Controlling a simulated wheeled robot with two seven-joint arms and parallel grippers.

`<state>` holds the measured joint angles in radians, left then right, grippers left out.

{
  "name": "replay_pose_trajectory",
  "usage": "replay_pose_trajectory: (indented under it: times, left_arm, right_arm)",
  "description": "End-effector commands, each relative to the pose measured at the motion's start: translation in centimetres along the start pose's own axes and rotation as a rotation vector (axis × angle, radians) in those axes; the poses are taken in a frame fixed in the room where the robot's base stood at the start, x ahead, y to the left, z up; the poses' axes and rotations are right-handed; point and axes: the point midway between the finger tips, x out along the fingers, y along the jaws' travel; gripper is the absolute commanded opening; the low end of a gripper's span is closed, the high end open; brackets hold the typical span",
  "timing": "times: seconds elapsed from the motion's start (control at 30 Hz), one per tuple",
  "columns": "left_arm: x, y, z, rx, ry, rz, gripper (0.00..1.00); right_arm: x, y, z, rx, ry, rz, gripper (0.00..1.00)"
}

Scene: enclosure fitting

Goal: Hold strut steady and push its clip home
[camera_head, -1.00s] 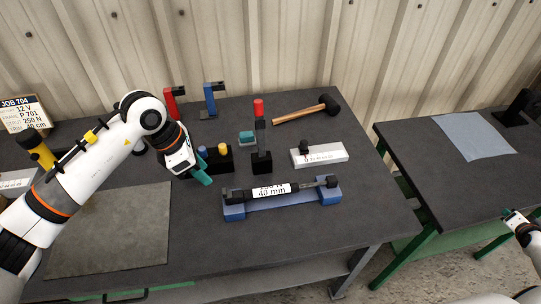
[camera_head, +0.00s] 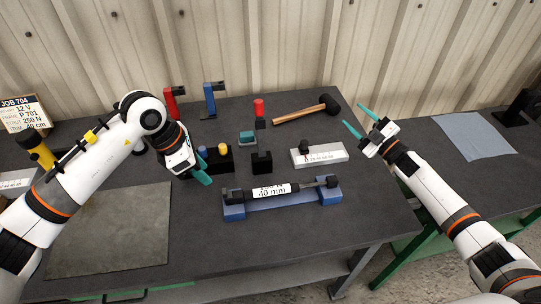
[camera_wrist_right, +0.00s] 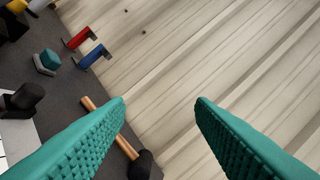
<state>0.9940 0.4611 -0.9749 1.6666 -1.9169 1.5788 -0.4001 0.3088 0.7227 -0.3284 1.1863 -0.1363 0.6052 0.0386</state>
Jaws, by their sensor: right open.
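The strut (camera_head: 290,189), a dark cylinder with a white "40 mm" label and a thinner rod at its right, lies along a blue cradle (camera_head: 285,204). I cannot make out its clip for certain. My left gripper (camera_head: 207,180) hangs up and left of the strut, apart from it, teal fingers pointing down right; its gap cannot be judged. My right gripper (camera_head: 352,114) is open and empty, above the bench's right back edge near the hammer head. In the right wrist view its teal fingers (camera_wrist_right: 161,101) are wide apart, with wall and bench between and beyond them.
A hammer (camera_head: 304,111) lies at the back. A white block with a dark knob (camera_head: 325,156) and a black block (camera_head: 261,163) stand behind the strut. Red (camera_head: 172,104) and blue (camera_head: 211,100) upright pieces stand at the back left. A grey mat (camera_head: 110,235) is clear.

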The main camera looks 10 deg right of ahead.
Motion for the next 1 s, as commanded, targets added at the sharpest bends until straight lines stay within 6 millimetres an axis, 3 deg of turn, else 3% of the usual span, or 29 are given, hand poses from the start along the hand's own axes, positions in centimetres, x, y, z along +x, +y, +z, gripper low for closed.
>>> replay_pose_trajectory:
  times: [0.1, 0.3, 0.43, 0.53, 0.63, 0.77, 1.0]
  left_arm:
    - [0.0, 0.0, 0.0, 0.000, 0.000, 0.000, 0.36]
    - [0.0, 0.0, 0.0, 0.000, 0.000, 0.000, 0.36]
    - [0.0, 0.0, 0.0, 0.000, 0.000, 0.000, 0.36]
    - [0.0, 0.0, 0.0, 0.000, 0.000, 0.000, 0.36]
    - [0.0, 0.0, 0.0, 0.000, 0.000, 0.000, 0.36]
    - [0.0, 0.0, 0.0, 0.000, 0.000, 0.000, 0.36]
    - [0.0, 0.0, 0.0, 0.000, 0.000, 0.000, 0.36]
  right_arm:
    - [3.7, 2.4, 6.0, -0.162, -0.196, 0.099, 0.50]
    - [7.2, 7.8, 16.0, -0.483, -0.568, 0.276, 0.50]
    - [7.5, 12.3, 22.4, -0.749, -0.872, 0.412, 0.50]
    - [6.5, 15.9, 26.1, -0.985, -1.132, 0.533, 0.50]
    - [5.1, 18.6, 27.9, -1.223, -1.382, 0.663, 0.50]
    - [3.3, 20.4, 27.9, -1.526, -1.679, 0.854, 0.50]
    - [2.4, 18.9, 25.3, -1.944, -2.021, 1.214, 0.50]
